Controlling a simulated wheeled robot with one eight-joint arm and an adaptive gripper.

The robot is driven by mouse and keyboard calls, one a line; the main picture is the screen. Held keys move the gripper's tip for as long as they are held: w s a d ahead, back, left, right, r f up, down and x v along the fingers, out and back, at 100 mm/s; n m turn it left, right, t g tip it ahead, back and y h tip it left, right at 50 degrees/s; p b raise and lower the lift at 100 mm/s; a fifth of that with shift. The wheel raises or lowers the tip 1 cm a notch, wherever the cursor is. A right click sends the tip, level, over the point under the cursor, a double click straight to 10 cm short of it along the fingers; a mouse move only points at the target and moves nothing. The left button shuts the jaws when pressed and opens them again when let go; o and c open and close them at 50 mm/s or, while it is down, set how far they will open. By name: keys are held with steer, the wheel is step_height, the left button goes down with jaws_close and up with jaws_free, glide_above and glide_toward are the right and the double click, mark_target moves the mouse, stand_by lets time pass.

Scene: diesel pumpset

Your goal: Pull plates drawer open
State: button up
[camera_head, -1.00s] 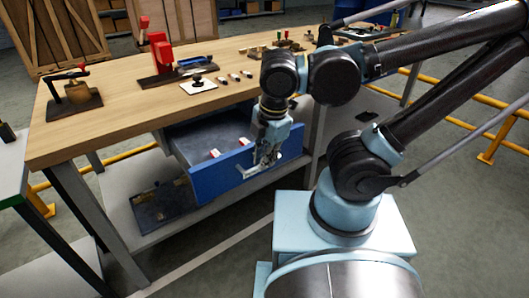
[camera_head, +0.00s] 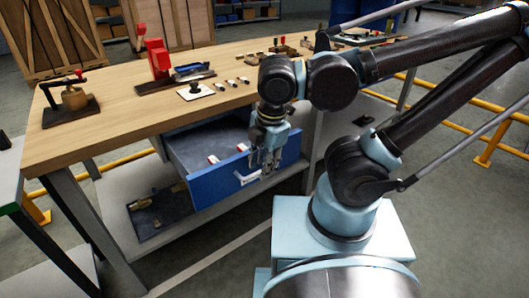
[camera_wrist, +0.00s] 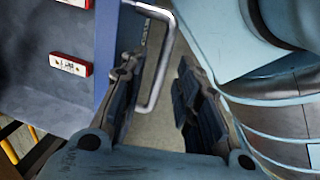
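The plates drawer stands pulled out below the bench top, with its blue front panel (camera_head: 215,184) facing me. Its grey handle (camera_head: 247,178) shows on the front, partly hidden by my gripper (camera_head: 267,165). In the wrist view my gripper (camera_wrist: 160,70) is open, its two dark fingers apart. The bent handle (camera_wrist: 158,75) shows in the gap between them, and no finger is clearly shut on it. Inside the drawer (camera_wrist: 45,100) lies a red and white labelled piece (camera_wrist: 71,65); a second one is at the top edge.
The wooden bench top (camera_head: 130,105) carries a red tool (camera_head: 157,58), a vise-like fixture (camera_head: 73,95) and several small parts. A lower shelf (camera_head: 115,190) holds a dark tray (camera_head: 150,222). Yellow rails stand behind the bench.

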step_height(320, 180, up, 12)
steer(key=s+d, duration=0.1)
steer(key=shift+s+d+f, duration=0.2)
steer(key=shift+s+d, duration=0.05)
stand_by(0.4)
